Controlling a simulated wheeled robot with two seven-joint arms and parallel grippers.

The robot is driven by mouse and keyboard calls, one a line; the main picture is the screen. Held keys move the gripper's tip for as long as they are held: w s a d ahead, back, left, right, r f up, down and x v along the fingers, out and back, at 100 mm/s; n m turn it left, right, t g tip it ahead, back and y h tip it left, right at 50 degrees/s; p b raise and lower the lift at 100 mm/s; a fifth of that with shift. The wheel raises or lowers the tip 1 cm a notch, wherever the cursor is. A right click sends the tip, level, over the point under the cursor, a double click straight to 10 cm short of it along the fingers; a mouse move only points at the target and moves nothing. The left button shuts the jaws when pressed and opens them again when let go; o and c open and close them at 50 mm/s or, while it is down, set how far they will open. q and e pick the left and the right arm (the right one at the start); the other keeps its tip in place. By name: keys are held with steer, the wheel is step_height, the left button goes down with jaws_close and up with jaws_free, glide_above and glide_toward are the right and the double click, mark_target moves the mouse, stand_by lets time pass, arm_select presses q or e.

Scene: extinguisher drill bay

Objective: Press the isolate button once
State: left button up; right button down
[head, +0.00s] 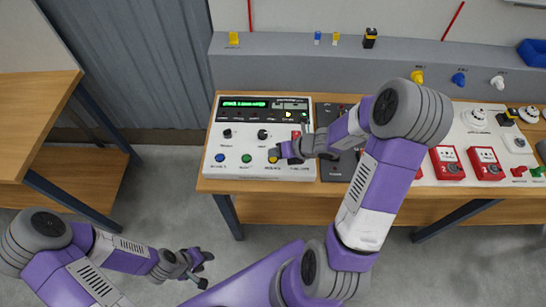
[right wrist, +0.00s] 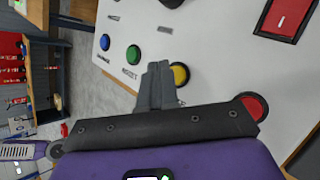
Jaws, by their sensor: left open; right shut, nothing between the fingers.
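A white control panel (head: 233,137) on the table has a row of round buttons along its front. A blue button (head: 219,158), a green button (head: 246,159) and a yellow button (head: 272,158) show there. The labels are too small to read, so I cannot tell which is isolate. In the right wrist view are the blue (right wrist: 104,42), green (right wrist: 133,55) and yellow (right wrist: 181,73) buttons. My right gripper (right wrist: 157,68) is shut and empty, its fingertips beside the yellow button; I cannot tell whether they touch it. My left gripper (head: 203,270) is open and empty above the floor.
A red button (right wrist: 256,106) is partly hidden by my right gripper's body. A red square switch (right wrist: 289,16) is farther up the panel. Red boxes (head: 447,163) stand to the right on the table. A wooden bench (head: 37,85) stands at left; the floor between is clear.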

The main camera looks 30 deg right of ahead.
mark_target(276, 159)
steer(key=shift+r, duration=0.1)
step_height(276, 159, up, 5)
steer(key=p, duration=0.5)
stand_by(0.7)
